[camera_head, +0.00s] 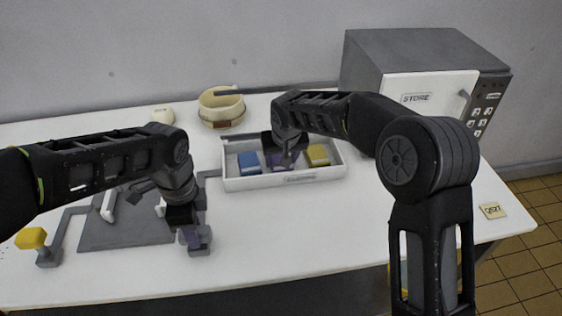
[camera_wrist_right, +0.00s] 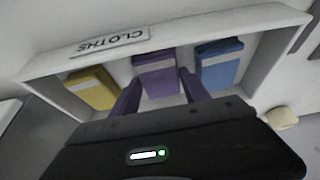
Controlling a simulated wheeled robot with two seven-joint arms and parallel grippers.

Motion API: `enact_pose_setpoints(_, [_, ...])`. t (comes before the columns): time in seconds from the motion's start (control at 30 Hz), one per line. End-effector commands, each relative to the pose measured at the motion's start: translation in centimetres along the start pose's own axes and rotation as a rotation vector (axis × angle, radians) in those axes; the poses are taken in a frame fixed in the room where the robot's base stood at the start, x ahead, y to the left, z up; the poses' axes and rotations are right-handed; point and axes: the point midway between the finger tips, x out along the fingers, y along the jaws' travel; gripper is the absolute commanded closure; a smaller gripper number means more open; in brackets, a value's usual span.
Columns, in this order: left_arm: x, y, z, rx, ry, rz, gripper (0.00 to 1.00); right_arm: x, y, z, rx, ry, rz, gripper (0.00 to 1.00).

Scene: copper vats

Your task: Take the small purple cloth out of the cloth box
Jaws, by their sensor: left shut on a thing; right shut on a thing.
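The white cloth box (camera_head: 240,184) stands mid-table, its front label reading CLOTHS in the right wrist view (camera_wrist_right: 110,42). The arm partly hides the cloth in the head view. My left gripper (camera_head: 193,236) is low over the table front, left of the box, shut on a small grey thing (camera_head: 203,246).
A grey plate (camera_head: 115,232) with bars lies left, near a yellow knob (camera_head: 31,238). A cream pot (camera_head: 221,107) stands behind the box. A large grey cabinet marked STORE (camera_head: 421,105) with a keypad is back right.

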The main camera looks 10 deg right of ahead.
Motion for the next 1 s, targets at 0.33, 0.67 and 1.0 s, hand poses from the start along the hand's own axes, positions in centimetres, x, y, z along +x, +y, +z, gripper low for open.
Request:
enact_pose_setpoints(0.33, [0.1,0.0,0.0,0.0,0.0,0.001,1.0,-2.6,0.0,-1.2,0.0,0.004,-0.001,0.86])
enact_pose_setpoints(0.67, [0.1,0.0,0.0,0.0,0.0,0.001,1.0,-8.2,0.0,-3.5,0.0,0.003,0.0,0.86])
enact_pose_setpoints(1.0, [0.1,0.0,0.0,0.0,0.0,0.002,1.0,-9.3,0.0,-3.8,-0.001,0.0,-0.001,0.86])
